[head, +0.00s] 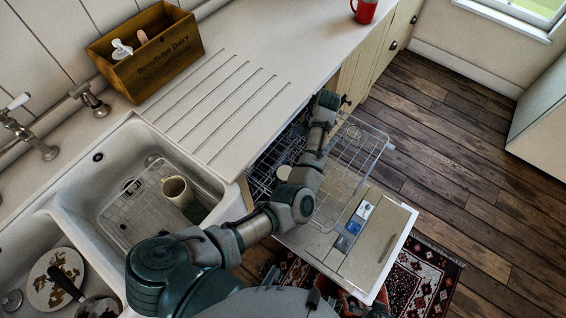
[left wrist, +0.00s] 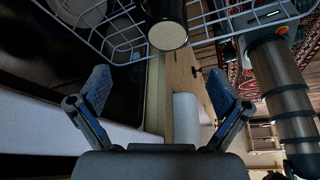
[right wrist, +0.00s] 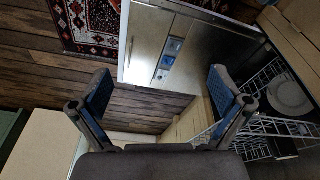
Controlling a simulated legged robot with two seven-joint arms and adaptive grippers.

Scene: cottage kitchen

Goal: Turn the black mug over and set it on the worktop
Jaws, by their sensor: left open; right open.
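The black mug (left wrist: 167,28) shows at the top of the left wrist view, in or against a white wire rack, with its pale round end towards the camera. That end looks like a flat base, but I cannot be sure. My right gripper (right wrist: 160,88) is open and empty near the dishwasher door.
The dishwasher door (head: 378,250) is down, with wire racks (head: 352,160) pulled out. The ribbed worktop (head: 275,50) is mostly clear. A wooden box (head: 150,55) stands at its back and a red mug (head: 364,10) at its far end. The sink (head: 115,215) holds a cream mug (head: 176,190).

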